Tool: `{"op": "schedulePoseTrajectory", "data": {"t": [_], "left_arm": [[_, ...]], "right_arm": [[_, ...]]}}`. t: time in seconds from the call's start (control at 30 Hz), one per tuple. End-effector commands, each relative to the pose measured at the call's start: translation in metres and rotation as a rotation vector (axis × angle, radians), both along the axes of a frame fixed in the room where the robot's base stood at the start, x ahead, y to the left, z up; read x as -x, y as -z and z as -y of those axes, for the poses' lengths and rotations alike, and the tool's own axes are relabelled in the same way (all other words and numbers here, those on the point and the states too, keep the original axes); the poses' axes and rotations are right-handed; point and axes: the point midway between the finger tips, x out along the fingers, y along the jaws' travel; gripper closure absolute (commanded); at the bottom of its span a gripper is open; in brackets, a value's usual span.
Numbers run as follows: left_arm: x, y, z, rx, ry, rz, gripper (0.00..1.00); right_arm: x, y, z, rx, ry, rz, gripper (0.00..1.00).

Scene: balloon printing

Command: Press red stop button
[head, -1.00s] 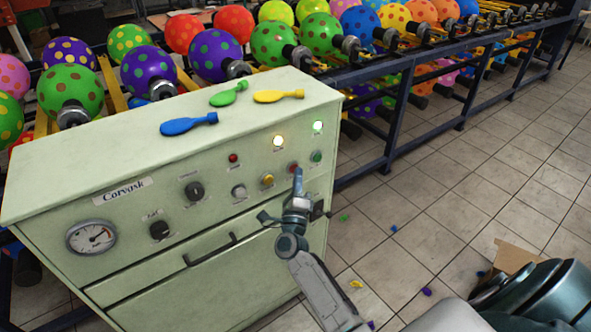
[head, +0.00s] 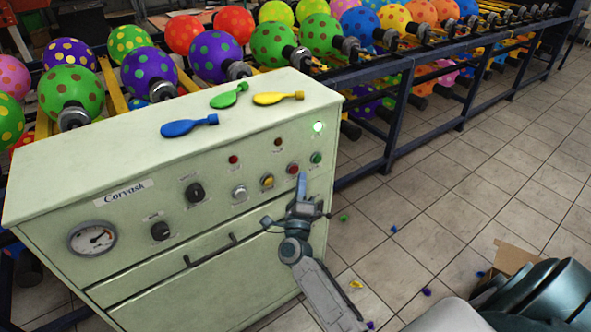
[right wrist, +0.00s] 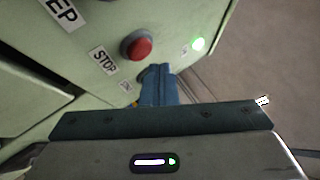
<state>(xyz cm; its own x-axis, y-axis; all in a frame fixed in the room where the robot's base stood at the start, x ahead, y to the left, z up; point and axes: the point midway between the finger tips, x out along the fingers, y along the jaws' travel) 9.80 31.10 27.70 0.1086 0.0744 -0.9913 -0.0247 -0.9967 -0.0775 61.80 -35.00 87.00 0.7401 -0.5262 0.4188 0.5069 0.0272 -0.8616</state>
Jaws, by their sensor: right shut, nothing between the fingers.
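The red stop button (head: 293,169) is on the right part of the pale green control cabinet's front (head: 140,265). In the right wrist view the red button (right wrist: 136,46) stands out from the panel beside a STOP label (right wrist: 103,60). My right gripper (head: 301,177) is shut and empty, its blue-grey fingertips pointing up just below and right of the button. In the right wrist view the fingertips (right wrist: 157,72) are to the lower right of the button, with a small gap in the picture. My left gripper is not in view.
A green button (head: 316,157) and a yellow button (head: 267,180) flank the stop button. A whitish-green lamp (head: 318,127) glows above; a lamp (head: 278,142) beside it is dark. Uninflated balloons (head: 190,125) lie on top. A rack of dotted balloons (head: 217,56) stands behind.

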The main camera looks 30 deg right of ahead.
Motion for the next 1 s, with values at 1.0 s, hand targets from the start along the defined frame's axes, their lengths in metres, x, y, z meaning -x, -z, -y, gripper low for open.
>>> {"op": "schedulePoseTrajectory", "data": {"t": [1.0], "left_arm": [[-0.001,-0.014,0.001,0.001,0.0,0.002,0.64]], "right_arm": [[0.06,0.0,0.005,0.0,0.0,0.001,1.0]]}}
